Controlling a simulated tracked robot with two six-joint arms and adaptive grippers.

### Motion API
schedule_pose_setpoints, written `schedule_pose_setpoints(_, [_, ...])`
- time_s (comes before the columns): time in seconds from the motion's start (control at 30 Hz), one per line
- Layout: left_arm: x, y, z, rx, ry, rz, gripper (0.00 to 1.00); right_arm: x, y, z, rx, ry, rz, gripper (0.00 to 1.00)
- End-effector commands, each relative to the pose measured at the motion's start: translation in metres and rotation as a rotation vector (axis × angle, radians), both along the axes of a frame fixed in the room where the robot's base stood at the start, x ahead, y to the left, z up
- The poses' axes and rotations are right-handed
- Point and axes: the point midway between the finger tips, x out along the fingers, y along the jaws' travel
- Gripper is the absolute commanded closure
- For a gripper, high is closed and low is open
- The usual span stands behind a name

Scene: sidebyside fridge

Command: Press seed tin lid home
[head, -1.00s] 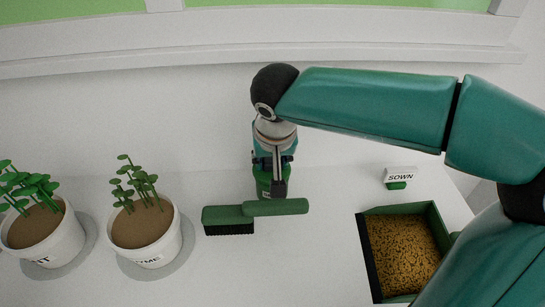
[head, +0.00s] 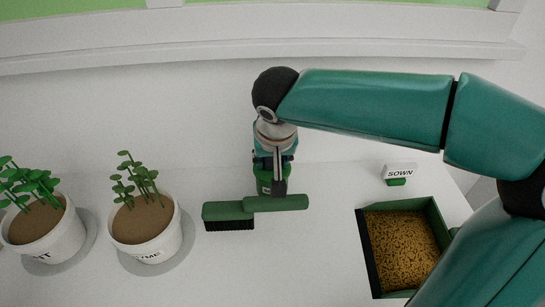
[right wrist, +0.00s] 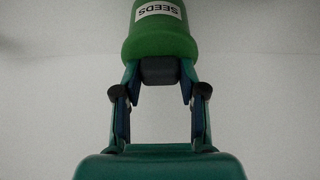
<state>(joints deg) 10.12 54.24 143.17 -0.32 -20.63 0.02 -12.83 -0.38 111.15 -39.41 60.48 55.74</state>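The green seed tin (head: 264,186) stands upright behind the brush, partly hidden by my right arm and gripper. In the right wrist view the green tin (right wrist: 160,38) with a white SEEDS label is just beyond my fingertips. My right gripper (head: 276,164) points down at the tin. In the right wrist view a dark grey block fills the space between the fingertips of my right gripper (right wrist: 160,72), against the tin's near green edge. I cannot tell whether it is a gripped part or the finger pads. The lid's seam is hidden. My left gripper is not in view.
A green brush (head: 229,215) lies close in front of the tin. Two white plant pots (head: 146,252) stand on the left. A green box of seeds (head: 366,255) is at the right, with a SOWN sign (head: 400,171) behind it. The table between brush and box is clear.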

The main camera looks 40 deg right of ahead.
Motion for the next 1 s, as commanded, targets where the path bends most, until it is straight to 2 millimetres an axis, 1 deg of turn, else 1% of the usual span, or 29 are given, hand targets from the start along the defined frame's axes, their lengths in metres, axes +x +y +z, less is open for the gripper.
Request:
schedule_pose_setpoints(0.03, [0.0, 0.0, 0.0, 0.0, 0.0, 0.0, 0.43, -0.001, 0.0, -0.002, -0.001, 0.007, -0.001, 0.51])
schedule_pose_setpoints(0.1, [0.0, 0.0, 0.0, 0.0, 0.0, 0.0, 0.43, -0.001, 0.0, -0.003, 0.0, 0.008, -0.001, 0.39])
schedule_pose_setpoints(0.17, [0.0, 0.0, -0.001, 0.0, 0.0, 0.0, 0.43, -0.001, 0.0, -0.003, 0.0, 0.008, 0.0, 0.3])
schedule_pose_setpoints(0.47, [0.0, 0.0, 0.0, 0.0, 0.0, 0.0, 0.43, -0.001, 0.0, -0.002, 0.0, 0.006, 0.0, 0.3])
schedule_pose_setpoints(0.57, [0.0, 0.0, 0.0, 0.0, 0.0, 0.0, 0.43, -0.002, 0.001, 0.002, 0.001, 0.004, 0.001, 0.3])
schedule_pose_setpoints(0.67, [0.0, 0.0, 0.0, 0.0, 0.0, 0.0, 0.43, -0.004, 0.003, 0.011, 0.001, 0.002, 0.001, 0.3])
schedule_pose_setpoints(0.77, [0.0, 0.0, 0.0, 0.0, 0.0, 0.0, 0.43, -0.01, 0.006, 0.025, 0.001, 0.001, 0.002, 0.3])
schedule_pose_setpoints(1.0, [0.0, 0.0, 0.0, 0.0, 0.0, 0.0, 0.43, -0.026, 0.016, 0.07, 0.002, 0.001, 0.003, 0.3])
